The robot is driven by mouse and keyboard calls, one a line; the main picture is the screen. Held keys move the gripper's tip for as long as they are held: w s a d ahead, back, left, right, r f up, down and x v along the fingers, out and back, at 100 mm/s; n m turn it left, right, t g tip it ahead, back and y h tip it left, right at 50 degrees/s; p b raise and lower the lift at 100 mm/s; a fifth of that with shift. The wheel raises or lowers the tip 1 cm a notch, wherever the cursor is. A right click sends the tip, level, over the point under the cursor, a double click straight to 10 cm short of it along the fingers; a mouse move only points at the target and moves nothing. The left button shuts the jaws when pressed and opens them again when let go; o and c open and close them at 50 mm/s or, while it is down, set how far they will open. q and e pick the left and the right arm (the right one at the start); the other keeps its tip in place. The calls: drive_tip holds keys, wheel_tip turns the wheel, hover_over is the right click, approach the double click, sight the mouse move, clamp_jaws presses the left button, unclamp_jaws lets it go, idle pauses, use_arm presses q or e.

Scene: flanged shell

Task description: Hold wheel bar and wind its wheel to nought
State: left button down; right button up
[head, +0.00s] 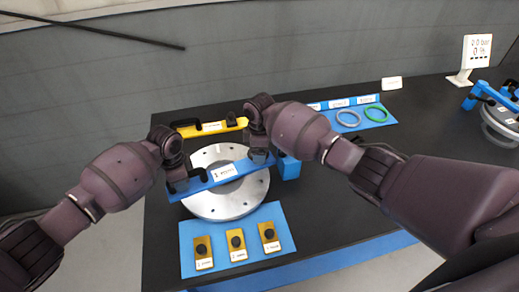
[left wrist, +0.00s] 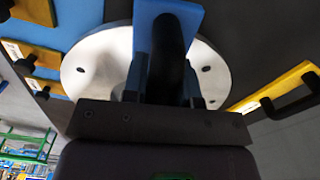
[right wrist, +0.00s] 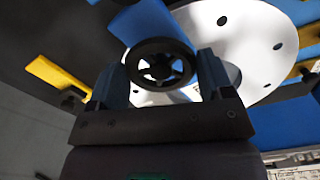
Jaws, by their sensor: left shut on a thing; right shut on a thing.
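The blue wheel bar (head: 224,173) with a white label lies across the round metal flange (head: 212,205). My left gripper (head: 178,180) is shut on the black handle (left wrist: 173,55) at the bar's left end; the handle stands between its fingers in the left wrist view. My right gripper (head: 259,155) is at the bar's right end. In the right wrist view it is shut on the small black spoked wheel (right wrist: 160,46), with a finger on each side of the rim. The head view mostly hides the wheel behind the gripper. I cannot read a wheel mark.
A yellow bar (head: 215,127) with black handle lies behind the flange. A blue mat (head: 222,262) in front bears yellow blocks with black knobs. A display (head: 478,46) and another flange (head: 505,125) stand far right.

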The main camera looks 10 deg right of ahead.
drive_tip(key=n, duration=0.5)
drive_tip(key=shift+w, duration=0.1)
drive_tip(key=shift+n, duration=0.3)
idle(0.4)
drive_tip(key=o, duration=0.9)
drive_tip(key=shift+o, duration=0.2)
wheel_tip(320, 180, up, 12)
